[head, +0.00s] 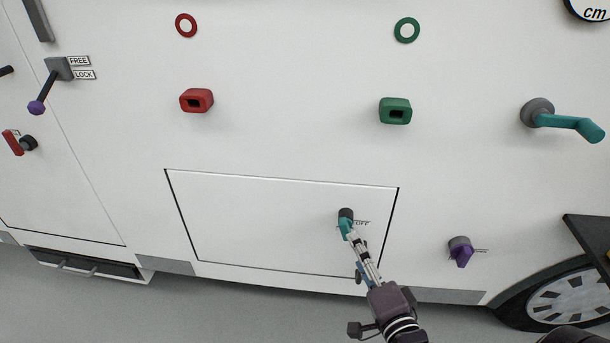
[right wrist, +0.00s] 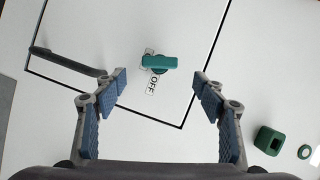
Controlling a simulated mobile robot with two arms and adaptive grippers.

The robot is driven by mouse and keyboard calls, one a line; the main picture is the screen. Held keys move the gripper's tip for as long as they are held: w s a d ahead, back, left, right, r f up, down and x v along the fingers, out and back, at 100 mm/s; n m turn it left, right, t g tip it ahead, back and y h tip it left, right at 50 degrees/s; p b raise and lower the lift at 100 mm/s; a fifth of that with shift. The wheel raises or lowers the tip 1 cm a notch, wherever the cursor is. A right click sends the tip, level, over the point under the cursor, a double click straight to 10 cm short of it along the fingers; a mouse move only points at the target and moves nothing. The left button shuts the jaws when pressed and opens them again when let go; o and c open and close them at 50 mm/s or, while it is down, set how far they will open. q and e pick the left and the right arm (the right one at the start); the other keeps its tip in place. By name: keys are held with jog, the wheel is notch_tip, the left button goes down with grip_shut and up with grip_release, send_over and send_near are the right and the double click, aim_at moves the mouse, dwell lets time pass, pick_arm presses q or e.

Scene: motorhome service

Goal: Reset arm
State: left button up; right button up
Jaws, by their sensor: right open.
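A teal knob (head: 346,226) sits on the right part of a rectangular hatch (head: 240,220) in the white vehicle wall, with an OFF label (head: 362,223) beside it. My right gripper (head: 357,248) is in front of the hatch, just below the knob in the head view. In the right wrist view its two fingers (right wrist: 160,82) are spread wide with nothing between the tips. The teal knob (right wrist: 145,62) lies ahead of them, with clear space to either finger; exact distance is hard to tell. My left gripper is not in view.
Red (head: 197,100) and green (head: 396,111) sockets sit above the hatch. A teal crank (head: 565,123) and purple knob (head: 460,250) are right. A FREE/LOCK lever (head: 48,85) is left. A dark shelf (head: 592,238) juts out above the wheel (head: 570,300).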

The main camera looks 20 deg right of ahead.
notch_tip(320, 180, up, 6)
jog(key=r+p, duration=0.1)
jog(key=p, duration=0.6)
jog(key=s+a+f+n+g+y+b, duration=0.1)
jog(key=a+f+n+g, duration=0.15)
jog(key=f, duration=0.95)
jog(key=s+a+f+n+g+y+b, duration=0.1)
jog(key=a+f+n+g, duration=0.15)
jog(key=f, duration=1.05)
jog(key=s+a+f+n+g+y, duration=0.1)
jog(key=s+a+f+n+g, duration=0.15)
jog(key=s+f, duration=0.4)
jog(key=s+a+f+n+g, duration=0.1)
jog(key=s+a+f+n, duration=0.15)
jog(key=f, duration=0.75)
jog(key=s+f+n+g, duration=0.2)
jog(key=s+f, duration=0.3)
jog(key=s, duration=0.3)
jog(key=s+d+f+n+g, duration=0.1)
jog(key=s+f+n, duration=0.3)
jog(key=s, duration=0.4)
jog(key=s+d+f+n+g, duration=0.1)
jog(key=s+f+n+g, duration=0.2)
jog(key=s+f, duration=0.3)
jog(key=s+g, duration=0.1)
jog(key=s, duration=0.2)
jog(key=shift+f, duration=0.35)
jog(key=shift+c, duration=0.2)
